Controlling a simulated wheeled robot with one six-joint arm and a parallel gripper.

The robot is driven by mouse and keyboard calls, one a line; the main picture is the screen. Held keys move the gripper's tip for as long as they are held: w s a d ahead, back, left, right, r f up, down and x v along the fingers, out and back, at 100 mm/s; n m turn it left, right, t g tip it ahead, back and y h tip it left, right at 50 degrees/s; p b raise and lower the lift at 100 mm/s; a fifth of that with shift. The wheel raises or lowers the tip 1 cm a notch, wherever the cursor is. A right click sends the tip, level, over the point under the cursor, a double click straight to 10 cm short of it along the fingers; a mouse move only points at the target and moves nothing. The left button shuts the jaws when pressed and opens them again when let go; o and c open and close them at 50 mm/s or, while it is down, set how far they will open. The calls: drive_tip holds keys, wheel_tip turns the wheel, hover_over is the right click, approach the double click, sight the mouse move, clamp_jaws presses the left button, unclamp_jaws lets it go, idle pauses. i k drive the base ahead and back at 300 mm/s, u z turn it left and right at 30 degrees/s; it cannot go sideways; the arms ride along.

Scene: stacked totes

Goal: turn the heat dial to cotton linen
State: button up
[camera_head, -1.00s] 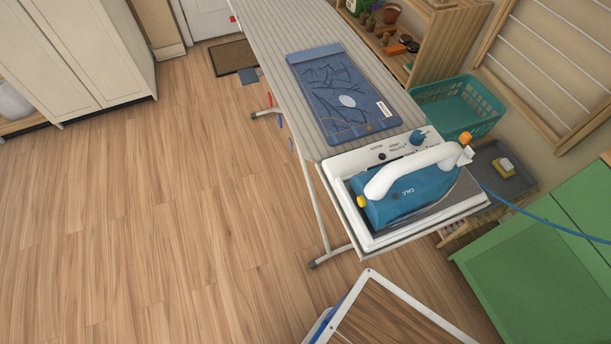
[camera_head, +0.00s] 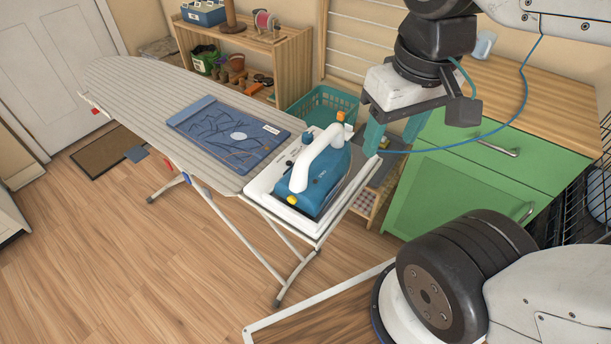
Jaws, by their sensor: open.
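The blue and white iron (camera_head: 318,190) lies on a white rest (camera_head: 262,184) at the near end of the ironing board. A small blue dial (camera_head: 307,137) shows on the rest's panel behind the iron; the iron's handle stands close to it. The dial's markings are too small to read now. My gripper (camera_head: 390,148) hangs to the right of the iron, with its teal fingers pointing down. It is open, empty and apart from the iron and dial.
A teal basket (camera_head: 335,105) and a wooden shelf (camera_head: 290,55) stand behind. A blue cord runs right past my gripper.

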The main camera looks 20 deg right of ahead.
sight(307, 137)
drive_tip(key=k, duration=1.25)
drive_tip(key=u, duration=0.55)
drive_tip(key=i, duration=1.6)
drive_tip(key=z, duration=0.65)
